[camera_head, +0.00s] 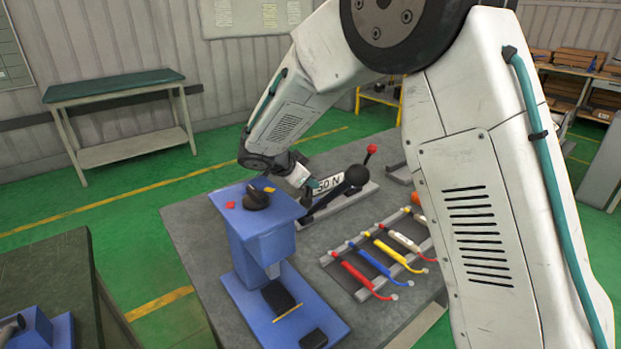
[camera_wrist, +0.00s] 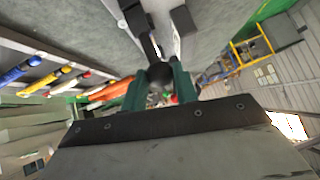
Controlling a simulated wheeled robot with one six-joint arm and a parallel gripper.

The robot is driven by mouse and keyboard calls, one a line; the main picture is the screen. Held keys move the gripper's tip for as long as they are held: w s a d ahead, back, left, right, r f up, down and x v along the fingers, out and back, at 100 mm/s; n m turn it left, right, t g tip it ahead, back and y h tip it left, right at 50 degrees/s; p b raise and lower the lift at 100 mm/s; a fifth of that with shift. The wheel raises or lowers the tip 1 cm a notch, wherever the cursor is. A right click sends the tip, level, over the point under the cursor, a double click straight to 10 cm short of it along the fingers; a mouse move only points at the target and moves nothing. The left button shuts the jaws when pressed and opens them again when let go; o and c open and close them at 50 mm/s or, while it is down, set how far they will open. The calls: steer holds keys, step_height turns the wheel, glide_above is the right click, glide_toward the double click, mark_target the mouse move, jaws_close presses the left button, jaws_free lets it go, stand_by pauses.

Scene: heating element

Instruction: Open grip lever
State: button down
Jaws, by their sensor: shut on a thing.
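The grip lever has a black ball knob (camera_head: 357,175) and a dark arm running down to the lower left. It belongs to a grey fixture (camera_head: 345,206) marked "50 N" on the bench. My gripper (camera_head: 338,182) reaches the knob from the left and is partly hidden in the head view. In the wrist view, the teal fingers of my gripper (camera_wrist: 161,88) are shut on the dark ball knob (camera_wrist: 161,73), one on each side. A second, thinner lever with a red knob (camera_head: 371,149) stands at the fixture's far end.
A blue press-like machine (camera_head: 262,240) stands on the grey bench (camera_head: 190,234), close to my gripper on the left. A rack (camera_head: 362,294) with red, blue, yellow and white-handled tools lies in front right. A green-topped table (camera_head: 115,85) stands behind, across free floor.

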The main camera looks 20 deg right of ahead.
steer(key=shift+a+h, duration=0.15)
steer(key=shift+h, duration=0.15)
steer(key=c, duration=1.1)
jaws_free()
steer(key=shift+s, duration=0.1)
steer(key=v, duration=0.7)
steer(key=shift+s+a+r, duration=0.1)
steer(key=shift+a+r, duration=0.1)
steer(key=shift+a, duration=0.05)
